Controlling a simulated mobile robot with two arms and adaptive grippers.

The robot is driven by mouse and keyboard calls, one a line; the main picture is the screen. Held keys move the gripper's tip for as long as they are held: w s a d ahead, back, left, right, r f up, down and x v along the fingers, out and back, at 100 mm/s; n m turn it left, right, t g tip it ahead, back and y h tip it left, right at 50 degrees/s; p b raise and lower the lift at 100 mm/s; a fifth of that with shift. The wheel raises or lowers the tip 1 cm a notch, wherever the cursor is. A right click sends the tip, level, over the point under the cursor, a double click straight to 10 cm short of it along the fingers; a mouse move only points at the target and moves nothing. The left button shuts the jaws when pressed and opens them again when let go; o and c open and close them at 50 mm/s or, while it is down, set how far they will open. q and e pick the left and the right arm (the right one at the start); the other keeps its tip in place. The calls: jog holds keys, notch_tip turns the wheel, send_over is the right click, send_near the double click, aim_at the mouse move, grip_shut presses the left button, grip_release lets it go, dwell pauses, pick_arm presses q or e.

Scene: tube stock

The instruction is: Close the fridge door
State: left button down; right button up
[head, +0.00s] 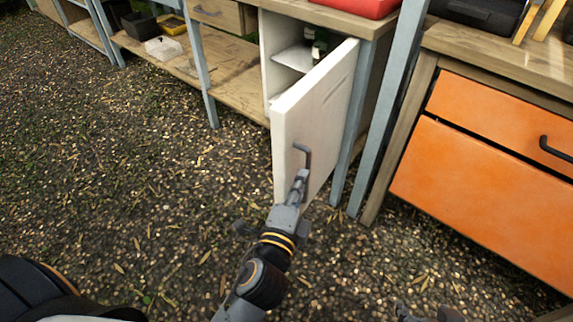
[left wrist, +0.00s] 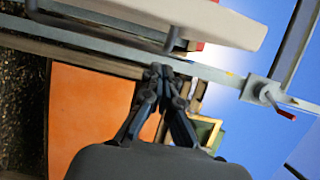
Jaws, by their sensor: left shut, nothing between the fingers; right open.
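The white fridge door (head: 322,122) stands open, swung out from the white fridge cabinet (head: 268,55) under the workbench. Its dark bar handle (head: 304,156) faces me. My left gripper (head: 300,180) is shut and empty, with its fingertips at the lower end of the handle in the head view. In the left wrist view the closed fingertips (left wrist: 163,70) lie just below the handle (left wrist: 172,38) and the pale door edge (left wrist: 225,22); I cannot tell whether they touch. My right gripper (head: 428,312) is only partly visible at the bottom edge, open.
Inside the fridge are a shelf (head: 295,57) and dark items. A wooden lower shelf (head: 235,70) runs left. The gravel floor (head: 130,160) in front is clear.

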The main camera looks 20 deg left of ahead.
aim_at(286, 169)
pick_arm(q)
jog(key=shift+w+a, duration=0.4)
jog(key=shift+a, duration=0.25)
jog(key=shift+w+a, duration=0.35)
jog(key=shift+a, duration=0.35)
jog(key=shift+w+a, duration=0.4)
jog(key=shift+a, duration=0.25)
jog(key=shift+a, duration=0.1)
